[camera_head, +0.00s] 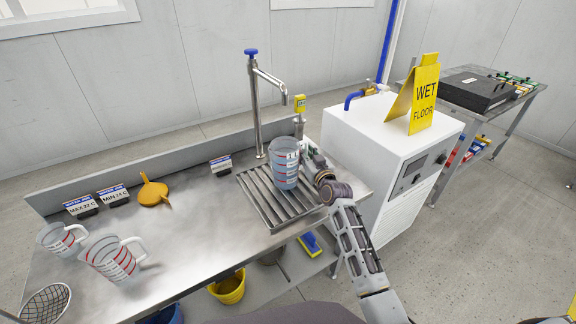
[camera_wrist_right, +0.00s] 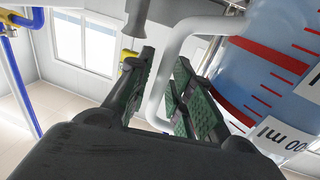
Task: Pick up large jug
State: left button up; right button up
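A tall jug with blue-tinted contents (camera_head: 285,165) and red markings stands upright on the slatted drain grate (camera_head: 262,199) below the tap. My right gripper (camera_head: 313,165) is at the jug's right side, partly hidden behind my wrist. In the right wrist view, my right gripper (camera_wrist_right: 165,95) has its green-padded fingers apart, on either side of the jug's white handle (camera_wrist_right: 160,88). A gap shows between the left finger and the handle; the right finger looks close to it, and contact is unclear. The jug's wall (camera_wrist_right: 275,65) fills the right side. My left gripper is not in view.
Two clear jugs, one larger (camera_head: 111,259) and one smaller (camera_head: 62,239), stand on the bench's left end near a mesh strainer (camera_head: 45,304). The metal tap (camera_head: 257,105) rises behind the grate. A white cabinet (camera_head: 385,140) with a wet-floor sign (camera_head: 424,97) stands right.

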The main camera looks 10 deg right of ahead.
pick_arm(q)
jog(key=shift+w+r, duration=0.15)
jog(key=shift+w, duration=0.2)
pick_arm(e)
grip_shut()
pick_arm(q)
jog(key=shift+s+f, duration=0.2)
pick_arm(e)
jog(key=shift+r, duration=0.1)
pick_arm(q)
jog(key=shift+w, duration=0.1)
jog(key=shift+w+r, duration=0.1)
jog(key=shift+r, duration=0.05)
pick_arm(e)
jog(key=shift+r, duration=0.15)
